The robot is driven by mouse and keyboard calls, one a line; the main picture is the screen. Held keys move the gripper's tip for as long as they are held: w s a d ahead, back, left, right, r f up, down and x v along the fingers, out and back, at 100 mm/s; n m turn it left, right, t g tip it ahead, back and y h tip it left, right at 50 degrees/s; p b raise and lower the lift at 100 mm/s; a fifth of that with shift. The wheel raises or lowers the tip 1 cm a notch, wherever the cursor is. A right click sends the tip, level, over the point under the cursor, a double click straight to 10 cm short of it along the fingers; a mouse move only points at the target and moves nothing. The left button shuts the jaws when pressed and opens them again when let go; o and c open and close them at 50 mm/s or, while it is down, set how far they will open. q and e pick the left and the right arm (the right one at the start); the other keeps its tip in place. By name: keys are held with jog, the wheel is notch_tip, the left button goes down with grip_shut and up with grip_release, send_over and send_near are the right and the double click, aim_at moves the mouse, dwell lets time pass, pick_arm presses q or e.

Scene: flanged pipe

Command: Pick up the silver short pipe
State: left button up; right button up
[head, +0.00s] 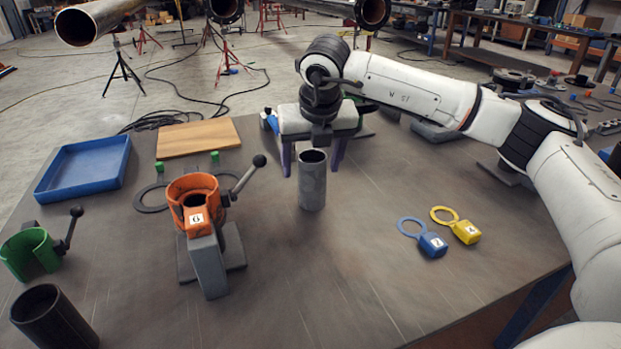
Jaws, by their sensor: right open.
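The silver short pipe (312,182) stands upright on the grey table, its open end facing up. My right gripper (312,165) comes in from the right, with its two dark purple fingers pointing down. The fingers are apart and appear just behind the top of the pipe, one to each side of it in the picture. I cannot tell whether they touch it. The gripper is open and holds nothing that I can see. My left gripper is not in view.
An orange clamp (193,187) on a grey stand is left of the pipe. Blue (432,244) and yellow (466,232) ring tags lie right.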

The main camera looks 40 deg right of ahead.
jog(key=shift+d+x, duration=0.2)
jog(key=shift+x, duration=2.6)
jog(key=shift+r, duration=0.1)
jog(key=c, duration=1.3)
jog(key=shift+w+r, duration=0.1)
jog(key=shift+c, duration=0.5)
